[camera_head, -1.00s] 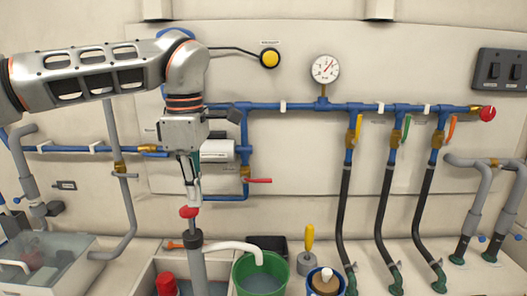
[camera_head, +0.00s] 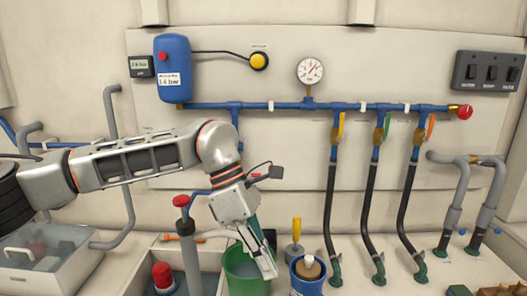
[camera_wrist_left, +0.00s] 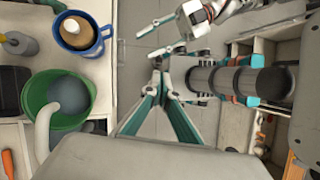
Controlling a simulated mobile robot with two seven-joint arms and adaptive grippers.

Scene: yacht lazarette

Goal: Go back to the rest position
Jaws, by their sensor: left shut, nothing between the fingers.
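My left gripper (camera_head: 266,272) is shut and empty. In the head view it hangs low in front of the green bucket (camera_head: 238,284), pointing down. In the left wrist view its teal fingers (camera_wrist_left: 160,62) come together over the grey floor (camera_wrist_left: 140,45), to the right of the counter. The green bucket also shows there (camera_wrist_left: 42,92), with a white spout over it. Part of my other arm shows at the upper right of the wrist view, and a white and teal gripper (camera_wrist_left: 165,28) there looks like my right one; its opening is unclear.
A blue bucket (camera_head: 306,285) with a brown item and a yellow-handled tool (camera_head: 296,240) stand right of the green bucket. A red-topped pump (camera_head: 188,250) is close on the left. Hoses (camera_head: 370,220) hang at right. The floor beside the counter is open.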

